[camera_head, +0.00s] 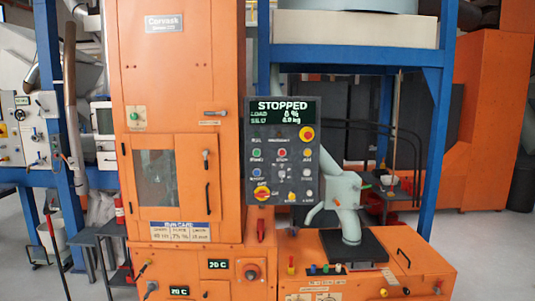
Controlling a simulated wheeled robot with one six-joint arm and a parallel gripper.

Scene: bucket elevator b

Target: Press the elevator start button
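A dark grey control panel (283,150) stands upright against the right side of the tall orange elevator cabinet (170,75). Its screen (283,111) reads STOPPED, with a load line in % and a line in kg. Below are a green button (256,153), a red button (282,153), a yellow button (307,153) and a blue button (256,173). A red knob on yellow (307,134) sits at the upper right, and a red-and-yellow one (262,193) at the lower left. The button labels are too small to read surely. My gripper is not in view.
A pale green spout (343,190) comes down right of the panel onto an orange base (390,262) with small coloured knobs. A blue frame (437,130) stands behind. A red lever (261,228) is below the panel. A grey stand (103,240) is at left.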

